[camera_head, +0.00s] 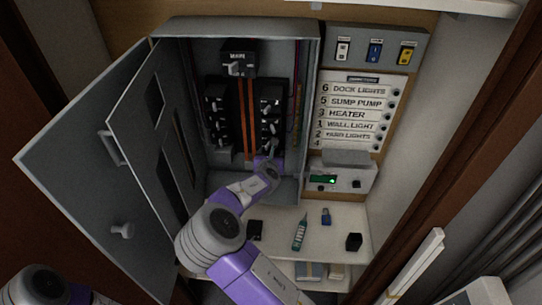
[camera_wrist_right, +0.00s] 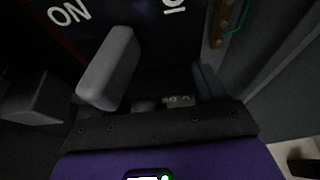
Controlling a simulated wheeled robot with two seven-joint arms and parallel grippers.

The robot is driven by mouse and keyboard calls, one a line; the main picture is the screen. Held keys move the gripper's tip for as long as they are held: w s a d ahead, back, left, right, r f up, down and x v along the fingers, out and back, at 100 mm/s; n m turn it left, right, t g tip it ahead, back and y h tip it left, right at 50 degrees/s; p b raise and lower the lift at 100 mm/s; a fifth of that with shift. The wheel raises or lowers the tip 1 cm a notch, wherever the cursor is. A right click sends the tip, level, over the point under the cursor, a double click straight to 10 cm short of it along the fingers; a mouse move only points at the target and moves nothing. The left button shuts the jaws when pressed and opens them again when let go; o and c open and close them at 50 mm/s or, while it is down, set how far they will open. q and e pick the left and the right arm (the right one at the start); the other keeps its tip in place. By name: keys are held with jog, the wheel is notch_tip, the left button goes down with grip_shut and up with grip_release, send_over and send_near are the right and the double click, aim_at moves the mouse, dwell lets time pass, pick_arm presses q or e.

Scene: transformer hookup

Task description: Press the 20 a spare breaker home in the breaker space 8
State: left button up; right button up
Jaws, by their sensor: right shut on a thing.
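The breaker panel (camera_head: 170,50) stands open, with black breakers in a left column (camera_head: 216,110) and a right column (camera_head: 270,100). My right gripper (camera_head: 268,153) is at the lower end of the right column, shut on a black breaker. In the right wrist view, this breaker fills the space ahead of the gripper, with a grey toggle (camera_wrist_right: 110,68) and white ON lettering. My gripper and wrist hide most of it and space 8 in the head view. I cannot tell how deep it sits. My left gripper is out of view.
The panel door (camera_head: 90,150) hangs open at the left.

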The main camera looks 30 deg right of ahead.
jog(key=o, duration=1.2)
jog(key=shift+r, duration=0.15)
jog(key=shift+w+a, duration=0.1)
jog(key=shift+s+a+f, duration=0.2)
jog(key=shift+a, duration=0.2)
jog(key=shift+s+a, duration=0.2)
jog(key=shift+s, duration=0.35)
jog(key=shift+s+a, duration=0.15)
jog(key=shift+s, duration=0.4)
jog(key=shift+s+a, duration=0.4)
jog(key=shift+s, duration=0.45)
